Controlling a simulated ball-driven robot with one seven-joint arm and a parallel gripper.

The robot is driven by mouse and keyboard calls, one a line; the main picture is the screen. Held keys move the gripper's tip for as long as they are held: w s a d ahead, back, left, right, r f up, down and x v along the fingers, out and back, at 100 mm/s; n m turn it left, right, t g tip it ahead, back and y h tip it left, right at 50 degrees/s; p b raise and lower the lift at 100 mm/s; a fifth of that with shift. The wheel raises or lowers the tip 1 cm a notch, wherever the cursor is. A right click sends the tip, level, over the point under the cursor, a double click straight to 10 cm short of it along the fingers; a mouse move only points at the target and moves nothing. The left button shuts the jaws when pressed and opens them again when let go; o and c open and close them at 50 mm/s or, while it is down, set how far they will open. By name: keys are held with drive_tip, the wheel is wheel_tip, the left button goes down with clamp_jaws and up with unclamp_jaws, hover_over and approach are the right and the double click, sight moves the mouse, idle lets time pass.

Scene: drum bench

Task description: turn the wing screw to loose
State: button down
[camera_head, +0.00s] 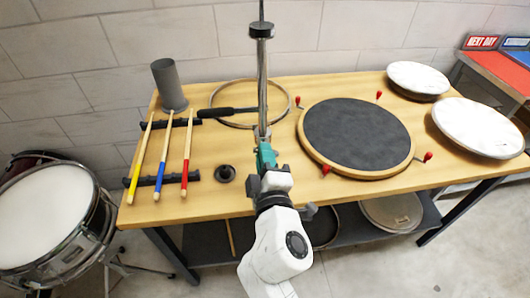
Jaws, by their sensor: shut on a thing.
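My gripper (264,148), with teal fingers, reaches up from the bottom middle to the low part of a chrome stand post (263,90). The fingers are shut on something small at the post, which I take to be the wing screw. The fingers and wrist hide most of it, so its angle cannot be made out. The post stands upright on the wooden bench (230,203) and carries a black collar (262,30) near its top.
Left of the post are a black-handled bar (215,112), a metal hoop (218,88), a grey cylinder (169,86) and three drumsticks (163,155) on black racks. A small black round piece (225,174) lies nearby. A dark drum pad (357,135) with red-handled clamps is close on the right.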

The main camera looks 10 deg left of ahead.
drive_tip(key=shift+d+f+n+p, duration=0.15)
drive_tip(key=shift+n+p, duration=0.7)
drive_tip(key=shift+n, duration=1.95)
drive_tip(key=shift+a+f+n+p, duration=0.15)
drive_tip(key=shift+n+p, duration=0.75)
drive_tip(key=shift+n, duration=1.9)
drive_tip(key=shift+d+f+n+p, duration=0.15)
drive_tip(key=shift+n+p, duration=0.7)
drive_tip(key=shift+n, duration=1.95)
drive_tip(key=shift+f, duration=0.1)
drive_tip(key=c, duration=1.2)
unclamp_jaws()
drive_tip(key=shift+s, duration=0.1)
drive_tip(key=v, duration=1)
drive_tip(key=shift+s+b, duration=0.3)
drive_tip(key=shift+b, duration=0.05)
